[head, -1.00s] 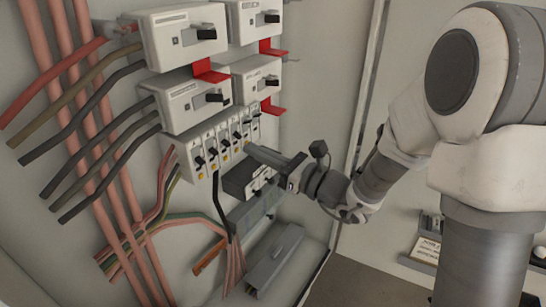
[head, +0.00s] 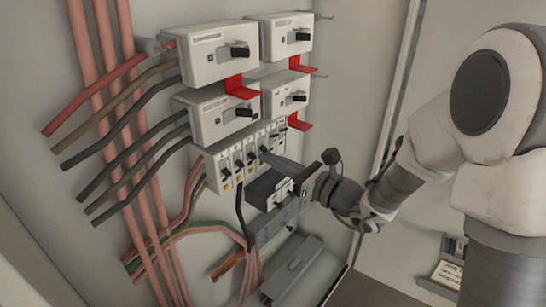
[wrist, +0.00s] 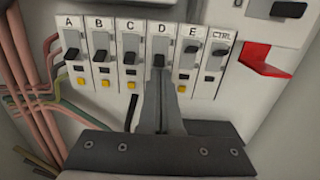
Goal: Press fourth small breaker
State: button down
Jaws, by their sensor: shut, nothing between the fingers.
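A row of small breakers (head: 226,172) sits below the large breakers. In the wrist view they carry the labels A, B, C, D, E and CTRL. The fourth, breaker D (wrist: 162,32), has a dark lever (wrist: 158,60). My gripper (wrist: 165,82) is shut and empty, its tips just below that lever; I cannot tell whether they touch it. The fingers hide the lower part of D. The levers of A, B and C sit low like D's, while those of E (wrist: 190,47) and CTRL (wrist: 221,48) sit higher. In the head view my gripper (head: 264,153) reaches the row from the right.
Large white breakers (head: 217,45) with red tabs (head: 241,88) stand above the row; one red tab (wrist: 265,60) is close right of CTRL. Thick pink and dark cables (head: 120,150) fill the left. A dark box (head: 266,188) and grey channels (head: 290,265) lie below.

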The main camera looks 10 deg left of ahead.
aim_at(266, 149)
jog(key=shift+s+d+r+g+h+p, duration=0.15)
jog(key=shift+r+g+h+p, duration=0.3)
jog(key=shift+p, duration=0.7)
jog(key=shift+d+r+g+h+p, duration=0.1)
jog(key=shift+r+g+h+p, duration=0.1)
jog(key=shift+h+p, duration=0.7)
jog(key=shift+r+p, duration=0.15)
jog(key=shift+p, duration=0.85)
jog(key=shift+s+d+r+g+h+p, duration=0.1)
jog(key=shift+r+g+h+p, duration=0.25)
jog(key=shift+h+p, duration=0.35)
jog(key=shift+r+g+h+p, duration=0.15)
jog(key=shift+g+h+p, duration=0.3)
jog(key=shift+p, duration=0.35)
jog(key=shift+r, duration=0.35)
